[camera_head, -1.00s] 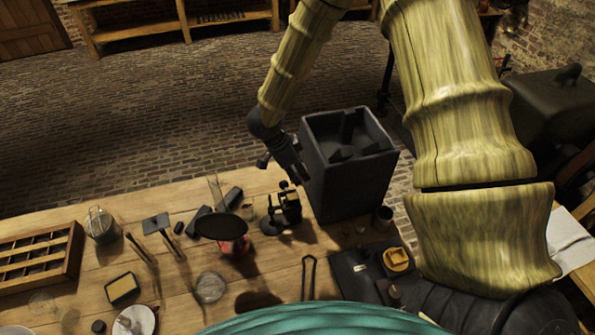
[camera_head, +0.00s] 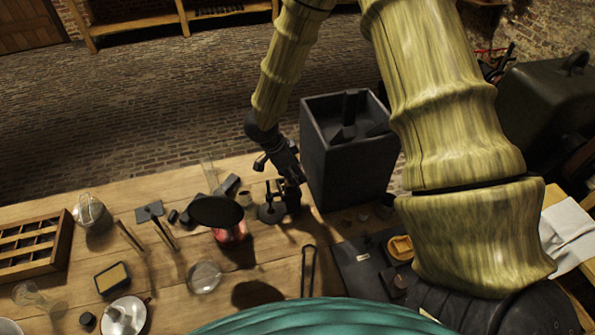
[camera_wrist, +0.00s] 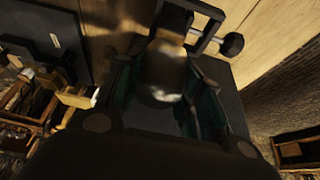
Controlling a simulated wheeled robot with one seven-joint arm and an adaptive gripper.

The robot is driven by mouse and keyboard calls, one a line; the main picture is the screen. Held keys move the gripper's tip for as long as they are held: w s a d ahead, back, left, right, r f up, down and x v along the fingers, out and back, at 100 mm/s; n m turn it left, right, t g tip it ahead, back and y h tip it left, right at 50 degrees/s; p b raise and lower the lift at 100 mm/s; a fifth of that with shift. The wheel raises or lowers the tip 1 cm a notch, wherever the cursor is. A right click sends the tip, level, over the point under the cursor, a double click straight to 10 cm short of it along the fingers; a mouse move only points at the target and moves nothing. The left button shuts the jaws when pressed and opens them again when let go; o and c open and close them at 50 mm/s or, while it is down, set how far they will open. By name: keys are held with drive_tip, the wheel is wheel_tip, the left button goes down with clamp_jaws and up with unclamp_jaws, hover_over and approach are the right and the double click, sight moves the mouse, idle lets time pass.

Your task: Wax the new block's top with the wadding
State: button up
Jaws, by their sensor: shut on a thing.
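My gripper (camera_head: 291,197) is low over the far edge of the workbench, beside the tall dark open box. In the wrist view, my gripper (camera_wrist: 163,100) is shut on a rounded grey-brown thing with a paler end, which looks like the wadding (camera_wrist: 162,72). A small dark stand (camera_head: 271,212) is just left of the gripper in the head view. Whether the held thing touches anything is hidden by the fingers. I cannot pick out the new block for sure. A yellow piece in a round holder (camera_head: 401,247) sits on the dark mat to the right.
The tall dark box (camera_head: 348,160) stands close right of the gripper. A dark round disc (camera_head: 217,211) stands left of it. A wooden compartment tray (camera_head: 35,245), a glass jar (camera_head: 92,213) and a yellow-topped dark tray (camera_head: 112,279) are farther left. A long tool (camera_head: 308,270) lies in front.

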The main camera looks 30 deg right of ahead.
sight(285, 183)
drive_tip(key=shift+w+a+b, duration=0.2)
drive_tip(key=shift+a+b, duration=0.1)
drive_tip(key=shift+a, duration=0.5)
drive_tip(key=shift+w+a+b, duration=0.2)
drive_tip(key=shift+a+b, duration=0.1)
drive_tip(key=shift+a, duration=0.45)
drive_tip(key=shift+f+b, duration=0.1)
drive_tip(key=shift+b, duration=0.4)
drive_tip(key=shift+d+r+p, duration=0.3)
drive_tip(key=shift+r+p, duration=0.15)
drive_tip(key=shift+s+d+f+p, duration=0.15)
drive_tip(key=shift+s+d+p, duration=0.1)
drive_tip(key=shift+d, duration=0.35)
drive_tip(key=shift+s+d+f+p, duration=0.1)
drive_tip(key=shift+d+p, duration=0.1)
drive_tip(key=shift+d, duration=0.4)
drive_tip(key=shift+s+d+r+p, duration=0.15)
drive_tip(key=shift+d+p, duration=0.2)
drive_tip(key=shift+d, duration=0.25)
wheel_tip(285, 183, up, 8)
drive_tip(key=p, duration=0.6)
drive_tip(key=shift+a+f, duration=0.1)
drive_tip(key=shift+f, duration=0.1)
drive_tip(key=shift+f, duration=0.1)
